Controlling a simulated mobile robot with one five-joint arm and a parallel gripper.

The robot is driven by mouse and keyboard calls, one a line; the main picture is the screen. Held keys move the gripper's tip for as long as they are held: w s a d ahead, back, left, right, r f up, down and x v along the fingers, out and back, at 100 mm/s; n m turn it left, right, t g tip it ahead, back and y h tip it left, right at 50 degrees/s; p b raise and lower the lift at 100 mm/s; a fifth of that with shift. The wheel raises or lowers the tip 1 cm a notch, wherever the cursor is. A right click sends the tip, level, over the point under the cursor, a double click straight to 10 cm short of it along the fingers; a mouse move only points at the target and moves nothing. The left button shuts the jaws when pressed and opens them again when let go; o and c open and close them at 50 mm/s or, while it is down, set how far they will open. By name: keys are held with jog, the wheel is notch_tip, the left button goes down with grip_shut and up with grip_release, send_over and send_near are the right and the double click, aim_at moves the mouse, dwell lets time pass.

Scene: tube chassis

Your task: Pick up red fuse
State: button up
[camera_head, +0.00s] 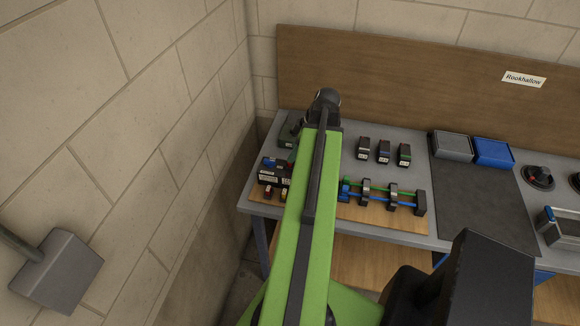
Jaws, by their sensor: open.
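A small red piece (268,192), which looks like the red fuse, is at the left front of the grey workbench (340,225), just in front of a dark block with a white label (270,177). A small yellow piece (284,195) is just right of it, close to my green arm. My arm reaches up the middle of the view and covers part of the bench right of these pieces. I cannot make out my gripper; its jaws do not show.
Three small dark labelled blocks (383,152) stand in a row behind a wooden board (400,218) carrying blue and green tubes. A grey bin (451,146) and a blue bin (493,152) stand at the back. A dark mat (475,200) is clear. A wall closes the left side.

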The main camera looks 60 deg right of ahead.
jog(key=b+x, duration=0.3)
jog(key=x, duration=0.1)
jog(key=shift+d+f+b, duration=0.1)
jog(key=shift+f+b, duration=0.3)
jog(key=shift+f, duration=0.05)
jog(key=shift+r, duration=0.15)
grip_shut()
